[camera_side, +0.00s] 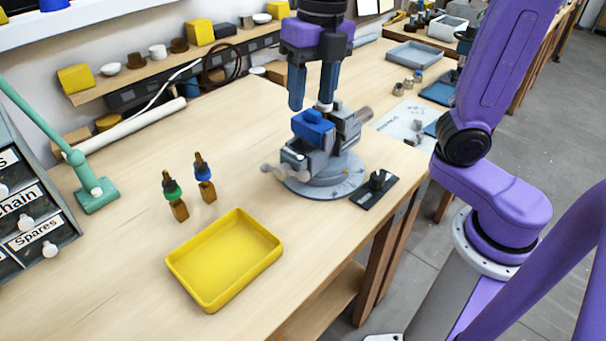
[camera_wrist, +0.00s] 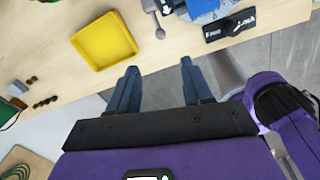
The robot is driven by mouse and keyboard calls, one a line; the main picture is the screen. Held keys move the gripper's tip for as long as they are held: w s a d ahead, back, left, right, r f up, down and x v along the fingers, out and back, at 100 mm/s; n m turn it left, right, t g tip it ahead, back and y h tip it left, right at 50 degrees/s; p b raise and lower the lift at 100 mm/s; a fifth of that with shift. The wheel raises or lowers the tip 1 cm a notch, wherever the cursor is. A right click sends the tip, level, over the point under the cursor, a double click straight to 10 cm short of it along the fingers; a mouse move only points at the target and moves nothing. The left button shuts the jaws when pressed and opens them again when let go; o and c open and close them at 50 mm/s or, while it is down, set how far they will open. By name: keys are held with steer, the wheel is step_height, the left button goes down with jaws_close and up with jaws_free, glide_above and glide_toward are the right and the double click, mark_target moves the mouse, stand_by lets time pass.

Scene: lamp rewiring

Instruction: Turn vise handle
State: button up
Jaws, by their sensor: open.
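The grey vise (camera_side: 341,139) stands on a round base (camera_side: 325,184) near the table's front edge. A blue block (camera_side: 314,122) sits at its jaws. The vise handle (camera_side: 280,169), a pale bar with rounded ends, sticks out at its lower left. In the wrist view the handle (camera_wrist: 157,25) shows at the top centre, beside the partly cropped vise (camera_wrist: 172,5). My gripper (camera_side: 312,100) is open, its two blue fingers pointing down above the vise. In the wrist view my gripper (camera_wrist: 159,65) shows nothing held between the fingers; the handle lies beyond the fingertips.
A yellow tray (camera_side: 222,262) lies at the front left of the vise. A dark plate (camera_side: 374,190) lies right of the vise base, by the table edge. A green lamp stand (camera_side: 95,194) is at the far left.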

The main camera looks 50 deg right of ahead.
mark_target(303, 176)
steer(key=f, duration=0.5)
steer(key=a+f, duration=0.1)
steer(key=f, duration=1.1)
steer(key=shift+w+a+f, duration=0.1)
steer(key=shift+a, duration=0.2)
jaws_close()
